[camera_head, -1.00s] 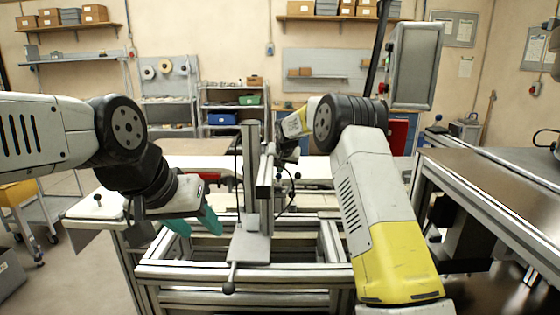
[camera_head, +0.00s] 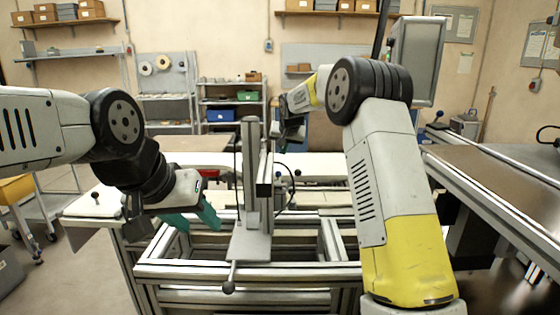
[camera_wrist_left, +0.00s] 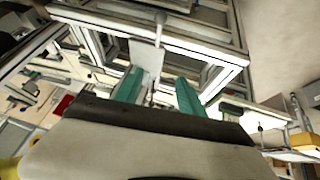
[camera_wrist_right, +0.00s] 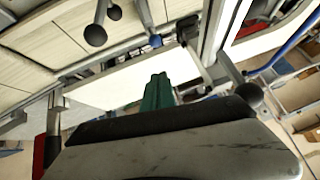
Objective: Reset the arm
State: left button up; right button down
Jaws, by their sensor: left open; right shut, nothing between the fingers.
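My left gripper (camera_head: 196,219) has green fingers and hangs at the left of the metal frame, pointing down toward it. In the left wrist view its two green fingers (camera_wrist_left: 158,92) stand apart with nothing between them. My right arm (camera_head: 385,180) rises from the lower right and bends away at a black joint.
A metal post fixture (camera_head: 250,190) stands on the aluminium frame (camera_head: 240,270) between my arms. A brown-topped table (camera_head: 500,180) lies at the right. Shelves (camera_head: 232,105) and a board with tape reels (camera_head: 163,62) are at the back. Floor shows at the left.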

jog(key=s+d+r, duration=0.3)
jog(key=s+r, duration=0.1)
jog(key=s, duration=0.5)
jog(key=s+d+r, duration=0.3)
jog(key=s, duration=0.5)
jog(key=s+d+r, duration=0.3)
jog(key=s+r, duration=0.1)
jog(key=s, duration=0.5)
jog(key=s+d+f+n, duration=0.1)
jog(key=s+f, duration=0.2)
jog(key=s, duration=0.9)
jog(key=s+d+f+g, duration=0.1)
jog(key=s+f, duration=0.3)
jog(key=s, duration=0.7)
jog(key=shift+s+d+n+g+y, duration=0.25)
jog(key=shift+s+n+g+y, duration=0.05)
jog(key=shift+s+n+y, duration=0.1)
